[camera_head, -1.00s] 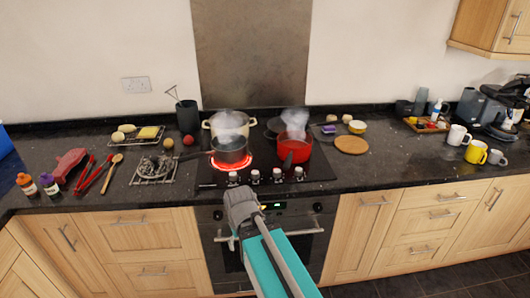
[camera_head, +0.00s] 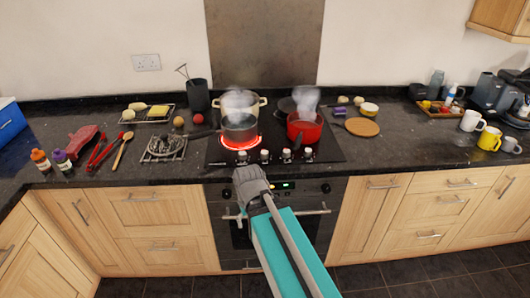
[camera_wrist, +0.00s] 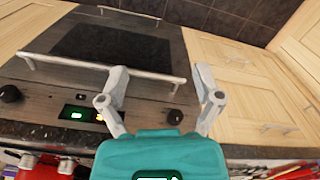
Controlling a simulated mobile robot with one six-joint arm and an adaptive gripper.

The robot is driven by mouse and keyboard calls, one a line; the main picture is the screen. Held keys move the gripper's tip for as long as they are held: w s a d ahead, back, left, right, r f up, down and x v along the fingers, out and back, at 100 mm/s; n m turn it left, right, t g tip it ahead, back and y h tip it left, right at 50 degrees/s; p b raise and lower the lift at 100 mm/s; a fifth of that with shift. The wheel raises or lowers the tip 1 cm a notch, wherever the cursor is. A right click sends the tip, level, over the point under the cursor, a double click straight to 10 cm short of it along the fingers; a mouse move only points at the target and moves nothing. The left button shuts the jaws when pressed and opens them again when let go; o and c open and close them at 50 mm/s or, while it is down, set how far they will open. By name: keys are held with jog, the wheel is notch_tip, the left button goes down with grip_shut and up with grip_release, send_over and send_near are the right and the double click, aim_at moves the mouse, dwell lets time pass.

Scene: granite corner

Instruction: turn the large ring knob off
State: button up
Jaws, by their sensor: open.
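A row of several small pale-topped knobs (camera_head: 286,155) stands along the front of the black hob (camera_head: 222,158). I cannot tell which one is the large ring knob. A front-left ring (camera_head: 240,143) glows red under a dark steaming pan (camera_head: 239,126). My gripper (camera_head: 247,172) is in front of the hob's left knobs, near the top of the oven front, and touches no knob that I can see. In the wrist view my gripper (camera_wrist: 161,80) is open and empty, its fingers spread before the oven.
A red pot (camera_head: 305,127) and a cream pot (camera_head: 239,103) steam on the hob. Below are the oven handle (camera_head: 312,211) and the oven's own dark knobs (camera_wrist: 10,93). A wire rack (camera_head: 165,148) and tongs (camera_head: 103,156) lie left; a round board (camera_head: 362,127) lies right.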

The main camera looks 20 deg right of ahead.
jog(key=shift+w, duration=0.1)
notch_tip(320, 180, up, 16)
jog(key=r+m+p, duration=0.1)
jog(key=m+p, duration=0.8)
jog(key=p, duration=0.8)
send_over(264, 152)
jog(key=shift+d+f, duration=0.1)
jog(key=shift+f, duration=0.15)
jog(key=shift+f+b, duration=0.1)
jog(key=shift+b, duration=0.25)
notch_tip(264, 152, down, 14)
jog(key=b, duration=1.3)
jog(key=shift+r, duration=0.2)
jog(key=shift+b, duration=0.3)
